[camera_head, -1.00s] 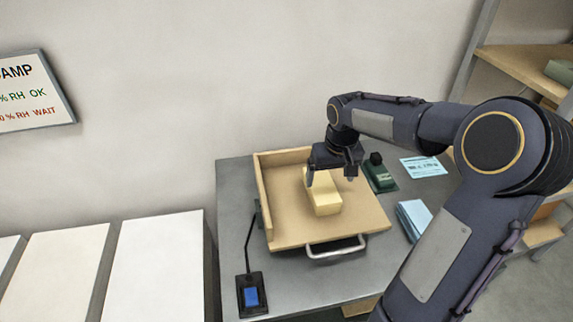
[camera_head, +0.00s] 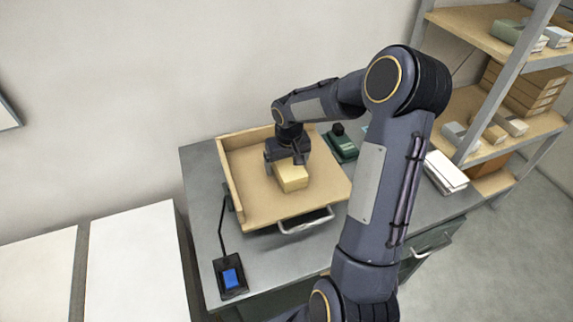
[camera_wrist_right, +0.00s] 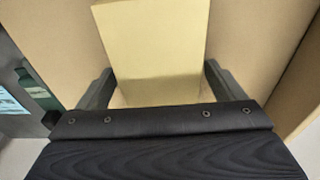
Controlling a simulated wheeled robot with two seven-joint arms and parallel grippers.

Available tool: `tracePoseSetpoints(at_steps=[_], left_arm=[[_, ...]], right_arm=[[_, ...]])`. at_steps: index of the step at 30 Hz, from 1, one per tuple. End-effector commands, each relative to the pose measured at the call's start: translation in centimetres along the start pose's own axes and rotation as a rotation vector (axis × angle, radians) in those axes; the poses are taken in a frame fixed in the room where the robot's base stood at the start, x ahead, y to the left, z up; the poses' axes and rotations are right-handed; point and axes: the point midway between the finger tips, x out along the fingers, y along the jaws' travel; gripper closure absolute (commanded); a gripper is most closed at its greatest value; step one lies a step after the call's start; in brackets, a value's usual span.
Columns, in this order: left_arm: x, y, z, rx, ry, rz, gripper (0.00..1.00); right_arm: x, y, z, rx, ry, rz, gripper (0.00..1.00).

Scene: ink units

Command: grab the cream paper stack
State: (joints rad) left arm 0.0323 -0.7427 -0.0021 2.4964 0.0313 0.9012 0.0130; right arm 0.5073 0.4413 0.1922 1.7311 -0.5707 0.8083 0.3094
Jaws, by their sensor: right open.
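The cream paper stack (camera_head: 291,177) is a pale yellow block lying in a shallow wooden tray (camera_head: 250,207) with a metal handle at its front. My right gripper (camera_head: 285,164) is over the stack's far end, pointing down, and hides that end in the head view. In the right wrist view the stack (camera_wrist_right: 152,45) runs between the two dark fingers of the right gripper (camera_wrist_right: 158,88). The fingers are open, one on each side, with small gaps to the stack. My left gripper is not in view.
A green device (camera_head: 341,146) stands just right of the tray. A black box with a blue button (camera_head: 230,275) sits at the table's front left. White paper (camera_head: 446,171) lies at the right, before a shelf (camera_head: 500,140). White panels (camera_head: 130,265) stand left.

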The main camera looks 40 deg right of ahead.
Motion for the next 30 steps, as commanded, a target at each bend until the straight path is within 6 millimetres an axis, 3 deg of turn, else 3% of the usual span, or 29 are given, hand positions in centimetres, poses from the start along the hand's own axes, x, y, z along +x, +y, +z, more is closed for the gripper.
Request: tracePoseSetpoints(at_steps=[2, 17, 25, 30], left_arm=[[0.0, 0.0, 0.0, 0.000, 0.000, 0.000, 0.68], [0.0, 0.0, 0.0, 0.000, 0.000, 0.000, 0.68], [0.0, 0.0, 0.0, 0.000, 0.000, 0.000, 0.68], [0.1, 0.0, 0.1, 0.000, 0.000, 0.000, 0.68]], right_arm=[[0.0, 0.0, 0.0, 0.000, 0.000, 0.000, 0.11], [-0.1, 0.0, -0.1, 0.000, 0.002, 0.000, 0.76], [-0.3, 0.0, -0.1, 0.000, 0.003, 0.000, 0.77], [-1.6, 0.0, -0.3, 0.001, 0.005, 0.000, 0.77]])
